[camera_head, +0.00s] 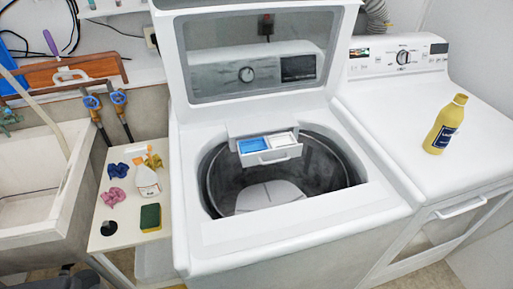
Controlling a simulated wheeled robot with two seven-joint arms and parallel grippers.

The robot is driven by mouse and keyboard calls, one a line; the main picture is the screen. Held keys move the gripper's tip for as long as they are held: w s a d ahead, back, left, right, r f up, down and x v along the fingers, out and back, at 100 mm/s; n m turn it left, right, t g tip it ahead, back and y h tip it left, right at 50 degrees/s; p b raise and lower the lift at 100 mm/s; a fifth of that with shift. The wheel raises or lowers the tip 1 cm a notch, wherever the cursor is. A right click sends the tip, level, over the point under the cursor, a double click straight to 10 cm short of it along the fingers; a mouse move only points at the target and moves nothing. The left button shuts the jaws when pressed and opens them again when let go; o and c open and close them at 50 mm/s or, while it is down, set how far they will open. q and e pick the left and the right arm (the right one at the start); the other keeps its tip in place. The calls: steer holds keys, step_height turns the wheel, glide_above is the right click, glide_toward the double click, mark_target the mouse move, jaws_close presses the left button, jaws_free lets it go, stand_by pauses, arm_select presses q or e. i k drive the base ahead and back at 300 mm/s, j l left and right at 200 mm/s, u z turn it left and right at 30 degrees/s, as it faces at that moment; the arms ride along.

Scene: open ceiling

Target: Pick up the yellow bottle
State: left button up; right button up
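The yellow bottle (445,125) stands upright on the white top of the dryer-like machine (487,163) at the right. It has a dark blue label on its front and a yellow cap. Nothing touches it except the surface under it.
A top-load washer (300,229) with its lid (170,60) raised stands in the middle, its detergent drawer (268,147) pulled out. A small shelf (125,240) at left holds a spray bottle (147,180), cloths and a sponge (150,217). A sink (65,200) is far left. The surface around the yellow bottle is clear.

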mark_target(449, 120)
steer(key=z, duration=1.3)
